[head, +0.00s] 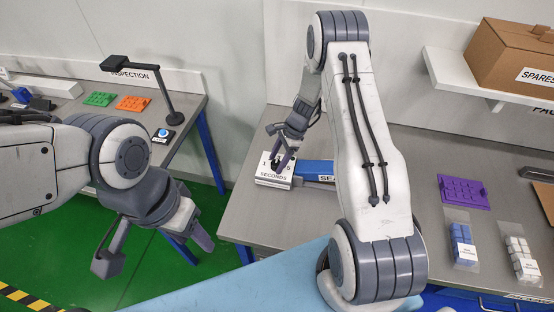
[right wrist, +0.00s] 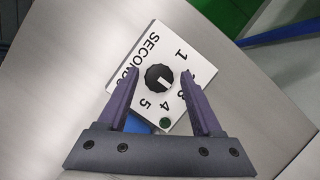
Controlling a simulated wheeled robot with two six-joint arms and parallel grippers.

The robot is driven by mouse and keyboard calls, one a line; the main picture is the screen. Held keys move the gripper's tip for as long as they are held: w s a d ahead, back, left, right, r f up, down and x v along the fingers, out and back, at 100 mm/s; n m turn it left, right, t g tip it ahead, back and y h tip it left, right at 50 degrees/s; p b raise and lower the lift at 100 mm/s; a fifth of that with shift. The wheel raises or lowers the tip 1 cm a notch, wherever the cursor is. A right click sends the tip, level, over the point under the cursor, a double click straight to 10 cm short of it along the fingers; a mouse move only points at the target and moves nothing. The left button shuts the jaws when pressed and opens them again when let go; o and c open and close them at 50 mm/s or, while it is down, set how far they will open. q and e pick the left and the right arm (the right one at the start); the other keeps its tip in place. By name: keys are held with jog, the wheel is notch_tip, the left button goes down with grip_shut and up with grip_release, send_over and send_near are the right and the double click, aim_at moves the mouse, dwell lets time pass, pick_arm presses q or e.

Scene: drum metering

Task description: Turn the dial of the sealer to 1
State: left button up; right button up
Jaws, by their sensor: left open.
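The sealer's white dial box (head: 267,181), marked SECONDS, sits on the grey bench, with the sealer's blue body (head: 318,168) beside it. In the right wrist view the black round dial (right wrist: 158,78) shows with a white mark towards its lower right, on the side of the 3 and 4; the exact setting is hard to tell. The 1 is at the upper right of the dial; the 2 is partly hidden by a finger. My right gripper (right wrist: 159,82) is open, its fingers on either side of the dial with gaps. My left gripper (head: 155,247) is open and empty, away from the sealer.
A purple tray (head: 461,193) and bags of blue (head: 463,243) and white pieces (head: 521,256) lie on the right bench. A cardboard box (head: 512,60) stands on a shelf above. The inspection bench at left holds a lamp (head: 168,95) and green and orange trays (head: 132,103).

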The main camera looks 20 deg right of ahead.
grip_shut()
jog(key=shift+w+r, duration=0.1)
dwell(0.4)
jog(key=shift+n, duration=0.4)
jog(key=shift+w+n+g+b, duration=0.1)
jog(key=shift+n+g+b, duration=0.5)
jog(key=shift+n, duration=0.3)
jog(key=n+b, duration=0.1)
jog(key=n, duration=0.1)
jog(key=n+g+b, duration=0.1)
jog(key=n, duration=0.2)
jog(key=shift+w+g+h+b, duration=0.15)
jog(key=shift+g+h+b, duration=0.15)
jog(key=shift+h+b, duration=0.1)
jog(key=n+g+h+b, duration=0.1)
jog(key=n, duration=0.4)
jog(key=shift+w+a, duration=0.1)
jog(key=shift+a, duration=0.05)
jog(key=shift+n+g+h+b, duration=0.3)
jog(key=shift+n+h+b, duration=0.45)
jog(key=shift+n, duration=0.85)
jog(key=shift+a, duration=0.1)
